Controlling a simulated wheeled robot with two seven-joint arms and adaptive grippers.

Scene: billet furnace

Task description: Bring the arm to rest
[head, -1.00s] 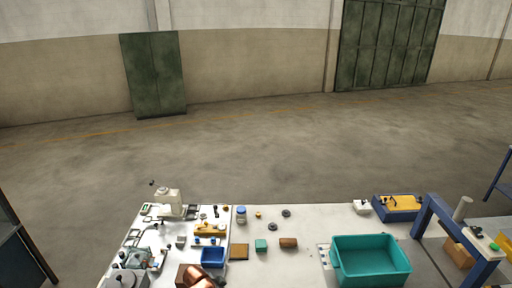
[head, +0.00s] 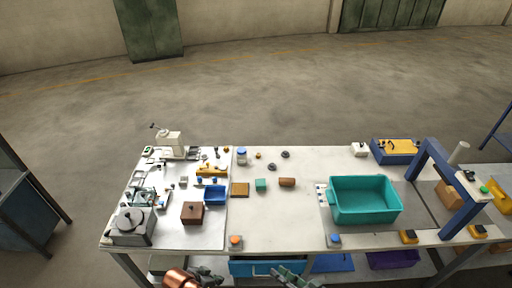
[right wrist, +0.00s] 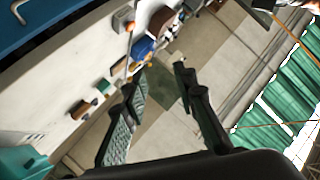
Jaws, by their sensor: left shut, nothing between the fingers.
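My left gripper (head: 206,275) shows at the bottom edge of the head view, in front of the table, partly cut off. It is shut and empty. My right gripper (head: 290,275) is to its right at the bottom edge, also partly cut off. In the right wrist view its two fingers (right wrist: 158,74) stand apart with nothing between them. Both grippers are near the front edge of the white worktable (head: 275,215), apart from the things on it.
A teal bin (head: 365,218) stands on the table's right part, beside a blue frame (head: 425,160). A brown box (head: 192,213), a small blue bin (head: 215,204) and a grey machine (head: 132,226) are at left. Blue (head: 265,268) and purple (head: 392,260) containers are below the tabletop.

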